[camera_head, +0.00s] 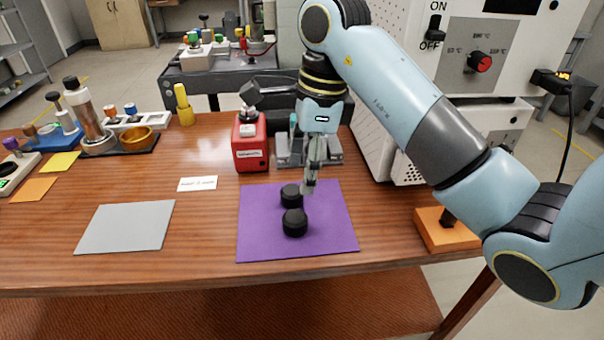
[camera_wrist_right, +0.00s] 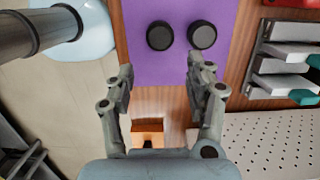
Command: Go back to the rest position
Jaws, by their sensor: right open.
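My right gripper (camera_head: 310,188) hangs pointing down over the back right part of the purple mat (camera_head: 335,220). In the right wrist view its two fingers (camera_wrist_right: 158,85) are apart with nothing between them. Two black round pieces stand on the purple mat close together: a front one (camera_head: 295,223) and a back one (camera_head: 291,195). Both also show beyond the fingertips in the right wrist view, a left one (camera_wrist_right: 160,36) and a right one (camera_wrist_right: 202,35). The gripper is beside the back piece; whether they touch is unclear in the head view. My left gripper is out of view.
A red device (camera_head: 250,145) stands behind the purple mat. A large white machine (camera_head: 470,60) with an ON/OFF switch rises at the right. An orange block (camera_head: 445,232) is at the table's right edge. A bare grey mat (camera_head: 125,227) lies left, with a white label card (camera_head: 197,183) nearby.

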